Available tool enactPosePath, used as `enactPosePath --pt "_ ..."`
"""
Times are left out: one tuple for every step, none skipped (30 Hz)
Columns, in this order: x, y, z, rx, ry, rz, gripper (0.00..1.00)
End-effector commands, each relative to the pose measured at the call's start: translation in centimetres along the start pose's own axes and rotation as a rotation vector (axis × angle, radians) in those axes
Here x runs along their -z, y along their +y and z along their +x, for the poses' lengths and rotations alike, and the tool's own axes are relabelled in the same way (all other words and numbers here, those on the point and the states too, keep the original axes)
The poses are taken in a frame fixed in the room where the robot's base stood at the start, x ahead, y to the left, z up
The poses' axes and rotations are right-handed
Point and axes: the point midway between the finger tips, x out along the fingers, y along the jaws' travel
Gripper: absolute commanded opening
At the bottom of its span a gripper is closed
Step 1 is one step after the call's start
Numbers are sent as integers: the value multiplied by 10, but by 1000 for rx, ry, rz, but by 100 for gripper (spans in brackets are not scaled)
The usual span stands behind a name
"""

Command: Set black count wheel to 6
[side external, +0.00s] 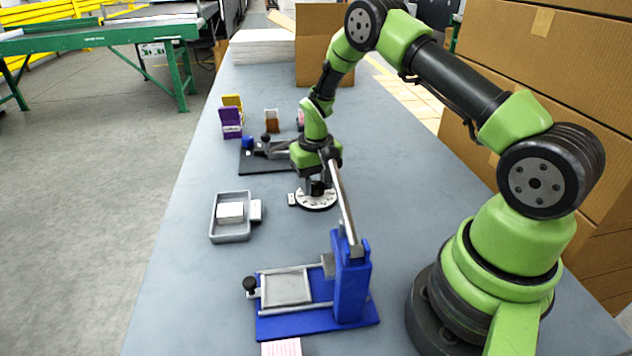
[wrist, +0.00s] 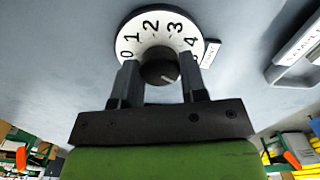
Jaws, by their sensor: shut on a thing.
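The count wheel is a white round dial (wrist: 132,45) with a black knob (wrist: 160,72) at its centre. In the wrist view the numbers 0, 1, 2, 3 and 4 show along its far edge; the rest are hidden behind my gripper. My gripper (wrist: 160,76) is shut on the black knob, one finger on each side. A light line on the knob points toward the lower right. A small white label (wrist: 210,54) stands beside the dial near the 4. In the side view the dial (side external: 316,202) lies flat on the table under my gripper (side external: 317,188).
A grey tray (side external: 214,225) with a white block stands left of the dial. A blue fixture with a lever (side external: 352,285) is in front. A dark fixture (side external: 258,162), a purple holder (side external: 230,122) and a yellow holder lie behind. Cardboard boxes (side external: 545,80) line the right.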

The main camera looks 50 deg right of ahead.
Motion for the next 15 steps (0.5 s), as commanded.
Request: enactPosePath --pt "-1 0 0 0 -5 23 16" --pt "-1 0 0 0 -5 37 16" --pt "-1 0 0 0 -5 51 16" --pt "-1 0 0 0 -5 62 16" --pt "-1 0 0 0 -5 71 16" --pt "-1 0 0 0 -5 81 16" --pt "-1 0 0 0 -5 89 16" --pt "-1 0 0 0 -5 95 16" --pt "-1 0 0 0 -5 101 16" --pt "-1 0 0 0 -6 104 16" --pt "-1 0 0 0 -6 106 16" --pt "-1 0 0 0 -6 109 16" --pt "-1 0 0 0 -6 110 16" --pt "-1 0 0 0 -6 111 16" --pt "-1 0 0 0 -6 112 16"
